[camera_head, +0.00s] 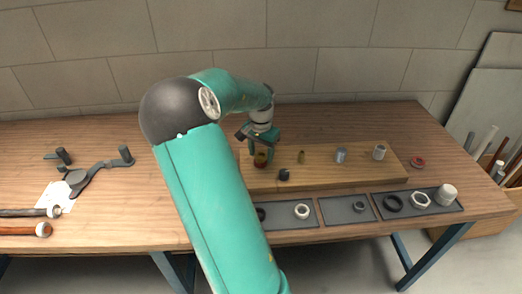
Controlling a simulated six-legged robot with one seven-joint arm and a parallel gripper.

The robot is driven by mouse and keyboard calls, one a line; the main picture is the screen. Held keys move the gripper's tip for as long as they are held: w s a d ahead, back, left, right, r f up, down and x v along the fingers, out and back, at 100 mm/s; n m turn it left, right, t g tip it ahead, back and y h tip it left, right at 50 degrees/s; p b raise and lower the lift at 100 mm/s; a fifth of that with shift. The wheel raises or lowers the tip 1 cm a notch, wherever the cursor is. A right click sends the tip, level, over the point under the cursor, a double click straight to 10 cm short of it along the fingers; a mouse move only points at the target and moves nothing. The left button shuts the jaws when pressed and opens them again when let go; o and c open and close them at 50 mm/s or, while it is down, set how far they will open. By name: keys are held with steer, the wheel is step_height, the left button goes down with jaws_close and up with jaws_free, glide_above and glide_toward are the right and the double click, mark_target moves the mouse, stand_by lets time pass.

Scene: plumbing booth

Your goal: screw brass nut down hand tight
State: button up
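A wooden board (330,176) lies on the workbench with several short upright fittings in a row. A small dark brass-coloured piece (261,160), which looks like the brass nut, is at the left end of that row. My gripper (260,155) points down at it, with its fingers around or just above it. Whether the fingers touch it is too small to tell. A thin brass-coloured stub (301,157) stands just to the right, apart from the gripper. The thread under the nut is hidden.
Grey stubs (341,155) and (379,151) stand further right on the board. A black fitting (284,174) is near its front edge. Dark trays (346,210) with rings and nuts line the front. Tools (90,175) lie left. A red ring (417,162) lies right.

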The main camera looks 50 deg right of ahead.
steer(key=c, duration=0.9)
steer(key=shift+o, duration=0.2)
steer(key=m, duration=0.9)
steer(key=shift+f, duration=0.1)
steer(key=o, duration=1.9)
steer(key=shift+c, duration=0.2)
steer(key=shift+r, duration=2.5)
